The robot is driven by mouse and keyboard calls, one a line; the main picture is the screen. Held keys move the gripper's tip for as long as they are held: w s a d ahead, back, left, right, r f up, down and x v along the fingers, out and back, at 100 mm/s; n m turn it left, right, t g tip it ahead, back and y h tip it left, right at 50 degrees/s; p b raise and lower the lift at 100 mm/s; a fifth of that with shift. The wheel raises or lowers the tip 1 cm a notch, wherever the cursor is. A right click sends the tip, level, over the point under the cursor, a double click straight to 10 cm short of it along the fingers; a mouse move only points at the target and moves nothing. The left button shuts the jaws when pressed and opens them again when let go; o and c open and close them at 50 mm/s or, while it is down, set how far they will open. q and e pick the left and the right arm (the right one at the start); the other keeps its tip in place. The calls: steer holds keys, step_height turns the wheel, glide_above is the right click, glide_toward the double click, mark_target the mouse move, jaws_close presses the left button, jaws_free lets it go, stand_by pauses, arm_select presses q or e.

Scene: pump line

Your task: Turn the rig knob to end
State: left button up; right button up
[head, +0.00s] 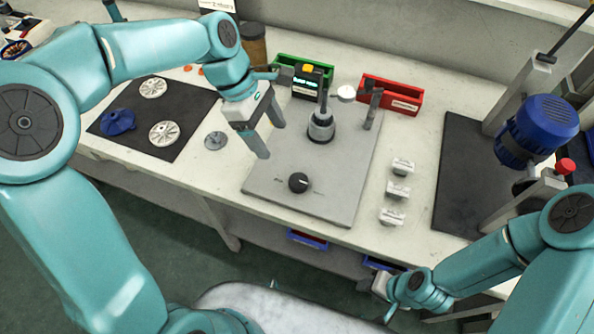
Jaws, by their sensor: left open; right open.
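The rig knob (299,182) is a black round knob with a light pointer mark. It sits near the front of the grey rig plate (350,190) on the bench. My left gripper (268,143) is open and empty, above the plate's left side, behind and to the left of the knob and apart from it. My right gripper (386,300) is low in front of the bench's front edge, to the right of the knob and well away from it. Its fingers are small and partly cut off from clear view.
A dark clamp post (321,122) stands on the plate behind the knob. Green (290,66) and red (392,94) bins stand behind. Several small labelled blocks (397,190) lie right of the plate. A black mat (150,118) with discs lies left. A blue motor (540,128) stands right.

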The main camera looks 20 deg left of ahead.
mark_target(299, 181)
arm_select(q)
steer(key=x, duration=1.5)
steer(key=shift+d, duration=0.1)
steer(key=shift+s, duration=0.15)
steer(key=shift+f, duration=0.1)
steer(key=c, duration=1)
